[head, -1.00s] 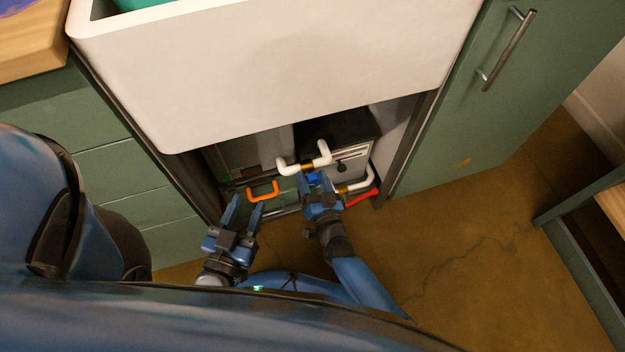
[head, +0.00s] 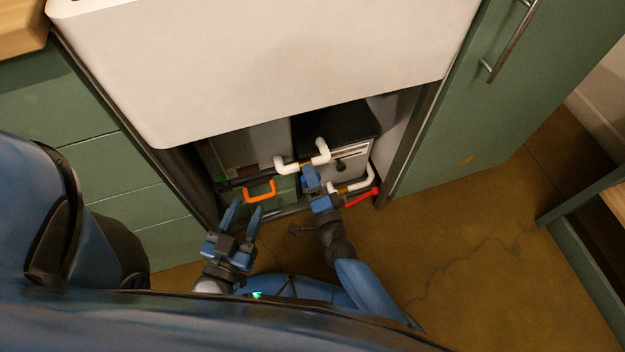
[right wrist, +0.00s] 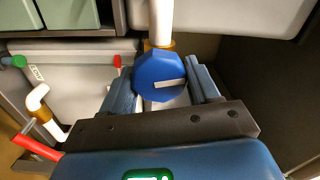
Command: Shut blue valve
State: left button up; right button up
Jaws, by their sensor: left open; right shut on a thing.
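The blue valve (right wrist: 160,76) shows in the right wrist view as a faceted blue knob with a pale stripe, below a white pipe with a brass collar. My right gripper (right wrist: 165,88) is shut on it, one finger on each side. In the head view my right gripper (head: 309,178) is under the sink at the white pipe, and it mostly hides the knob; blue fingers and blue knob are hard to tell apart there. My left gripper (head: 244,208) is open and empty, in front of the orange handle (head: 259,190).
A red lever (head: 362,197) sits right of my right gripper, beside a white pipe bend (head: 364,180). The white sink (head: 270,75) overhangs the opening. Green drawers (head: 95,130) and a green door (head: 450,120) flank it. The floor (head: 440,240) at right is clear.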

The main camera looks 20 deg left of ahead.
jog(key=shift+f+m+b, duration=0.1)
jog(key=shift+m+b, duration=0.25)
jog(key=shift+m, duration=0.85)
jog(key=o, duration=1)
jog(key=shift+p+v, duration=1.55)
jog(key=shift+v, duration=3.85)
jog(key=shift+d, duration=0.1)
